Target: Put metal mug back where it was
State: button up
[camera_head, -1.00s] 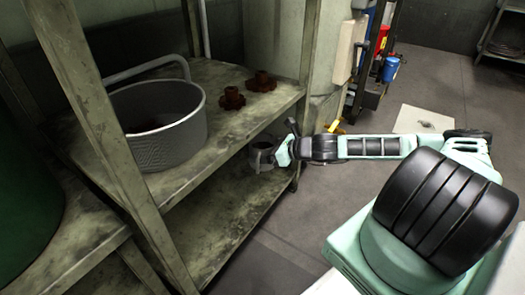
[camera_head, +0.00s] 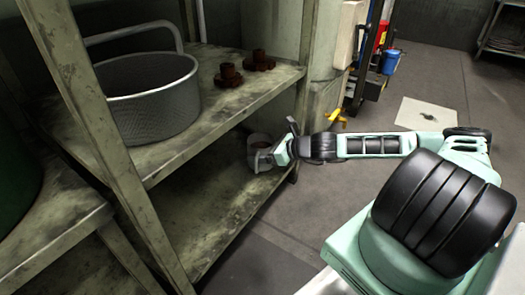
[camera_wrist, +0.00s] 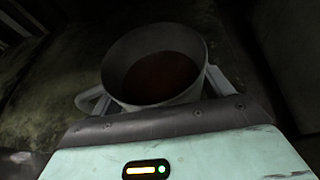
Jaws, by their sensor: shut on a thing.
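The metal mug (camera_head: 259,146) is grey and cylindrical, with reddish-brown contents or interior. My gripper (camera_head: 266,160) is shut on it at the end of my outstretched arm. In the head view the mug is upright or nearly so, at the right end of the lower shelf (camera_head: 205,204), below the upper shelf's edge. In the wrist view the mug (camera_wrist: 155,66) shows from above, with a gripper finger (camera_wrist: 90,102) on either side of it. I cannot tell whether its base touches the shelf; my gripper hides part of its lower side.
The upper shelf (camera_head: 215,112) holds a large grey perforated basin (camera_head: 155,105) and two rusty brown parts (camera_head: 229,74). A shelf post (camera_head: 304,60) stands just behind the mug. The lower shelf's visible surface is clear. The floor (camera_head: 300,215) right of the rack is free.

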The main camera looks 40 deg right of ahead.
jog(key=shift+f, duration=0.45)
jog(key=o, duration=1.1)
jog(key=shift+o, duration=0.2)
jog(key=shift+r, duration=0.1)
